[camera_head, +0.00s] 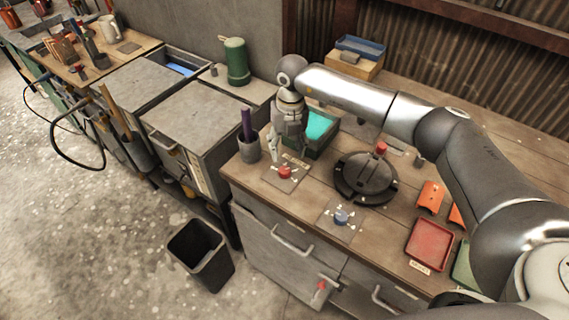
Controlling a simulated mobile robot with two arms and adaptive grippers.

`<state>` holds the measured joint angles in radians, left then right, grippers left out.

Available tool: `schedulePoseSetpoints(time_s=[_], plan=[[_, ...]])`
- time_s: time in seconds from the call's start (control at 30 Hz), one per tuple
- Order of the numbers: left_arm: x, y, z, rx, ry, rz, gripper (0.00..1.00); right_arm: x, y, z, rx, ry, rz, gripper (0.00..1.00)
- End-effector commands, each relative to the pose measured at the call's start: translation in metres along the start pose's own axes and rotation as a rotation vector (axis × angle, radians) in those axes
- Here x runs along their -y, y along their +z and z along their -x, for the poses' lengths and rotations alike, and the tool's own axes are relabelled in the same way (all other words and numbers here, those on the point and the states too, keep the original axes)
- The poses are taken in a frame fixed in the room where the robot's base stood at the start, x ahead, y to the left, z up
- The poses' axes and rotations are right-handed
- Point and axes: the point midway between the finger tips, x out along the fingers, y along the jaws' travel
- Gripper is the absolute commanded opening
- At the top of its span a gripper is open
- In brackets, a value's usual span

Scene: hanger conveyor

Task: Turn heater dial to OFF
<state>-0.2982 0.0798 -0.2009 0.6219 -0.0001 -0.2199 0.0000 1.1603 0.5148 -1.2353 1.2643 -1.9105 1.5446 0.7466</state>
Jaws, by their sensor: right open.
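A red dial (285,172) sits on a small square plate with a label behind it, near the front left of the wooden workbench (385,232). A blue dial (341,217) sits on a similar plate to its right. I cannot read which one is marked as the heater dial. My right gripper (287,154) points down just behind and above the red dial, with its fingers apart. I cannot see whether a finger touches the plate. My left gripper does not show.
A dark cup with a purple handle (248,147) stands left of my right gripper. A green box with teal contents (318,130) is behind it. A round black device with a red knob (365,176) stands to the right, near a red tray (430,244).

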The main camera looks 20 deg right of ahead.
Motion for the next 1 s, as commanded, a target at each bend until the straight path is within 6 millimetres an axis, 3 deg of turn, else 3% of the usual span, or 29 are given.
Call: schedulePoseSetpoints(time_s=[0.3,0.43,0.87,1.0], plan=[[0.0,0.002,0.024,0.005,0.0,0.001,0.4,-0.001,-0.002,-0.06,-0.004,0.002,0.0,0.53],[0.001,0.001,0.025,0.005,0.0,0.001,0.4,-0.001,-0.001,-0.075,-0.002,0.003,0.0,0.53],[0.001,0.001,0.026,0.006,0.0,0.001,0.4,-0.001,-0.001,-0.086,0.0,0.003,0.001,0.53],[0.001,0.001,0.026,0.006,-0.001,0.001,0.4,-0.001,-0.001,-0.086,0.0,0.004,0.001,0.36]])
